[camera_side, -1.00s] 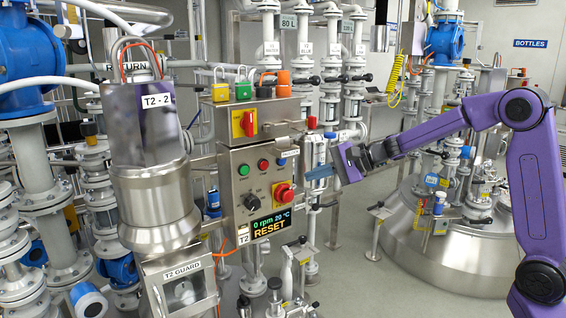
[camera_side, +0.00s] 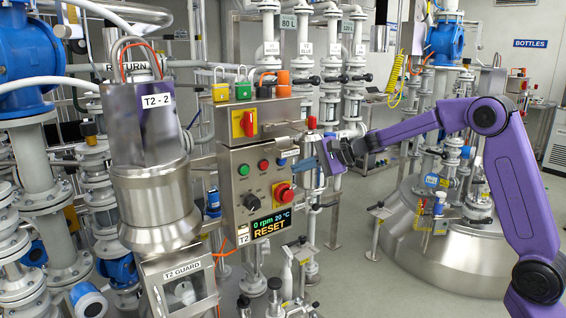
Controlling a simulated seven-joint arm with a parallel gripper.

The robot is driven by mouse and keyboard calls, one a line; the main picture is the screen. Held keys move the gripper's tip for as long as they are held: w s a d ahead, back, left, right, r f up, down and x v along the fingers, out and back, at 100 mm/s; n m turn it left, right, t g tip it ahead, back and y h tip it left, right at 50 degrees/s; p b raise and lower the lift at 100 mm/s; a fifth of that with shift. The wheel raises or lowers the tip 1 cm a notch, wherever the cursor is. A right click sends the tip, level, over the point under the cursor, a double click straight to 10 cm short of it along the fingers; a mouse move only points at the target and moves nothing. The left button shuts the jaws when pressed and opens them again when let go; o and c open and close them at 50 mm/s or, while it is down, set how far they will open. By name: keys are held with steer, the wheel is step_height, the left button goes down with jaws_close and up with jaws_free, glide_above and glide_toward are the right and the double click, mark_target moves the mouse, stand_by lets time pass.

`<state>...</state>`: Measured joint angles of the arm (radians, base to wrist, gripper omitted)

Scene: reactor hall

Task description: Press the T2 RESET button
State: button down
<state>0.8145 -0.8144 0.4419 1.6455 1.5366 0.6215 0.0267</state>
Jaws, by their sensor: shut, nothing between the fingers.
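The T2 control panel (camera_side: 232,190) carries a green button (camera_side: 244,170), a red button (camera_side: 263,165) and a blue button (camera_side: 282,162). Their small labels are too small to read, so I cannot tell by text which is RESET. A display (camera_side: 271,224) below reads "0 rpm 20 °C" and "RESET". A black knob (camera_side: 251,202) and a red emergency stop (camera_side: 286,192) sit between. My gripper (camera_side: 299,164) is shut and empty, its fingers pointing left, just right of the blue button. A small gap seems to remain; contact cannot be told.
A red and yellow switch (camera_side: 247,123) and padlocks (camera_side: 221,90) are above the panel. The T2 guard (camera_side: 183,292) is at lower left. Pipes and valves (camera_side: 332,75) stand behind my gripper. The floor (camera_side: 345,280) to the right is open.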

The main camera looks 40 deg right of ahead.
steer(key=shift+w, duration=1.55)
steer(key=shift+w, duration=0.1)
stand_by(0.8)
steer(key=shift+w, duration=0.3)
steer(key=shift+w, duration=0.4)
stand_by(0.7)
steer(key=shift+s, duration=0.8)
steer(key=shift+s, duration=0.15)
steer(key=shift+s, duration=2.4)
steer(key=shift+a, duration=0.1)
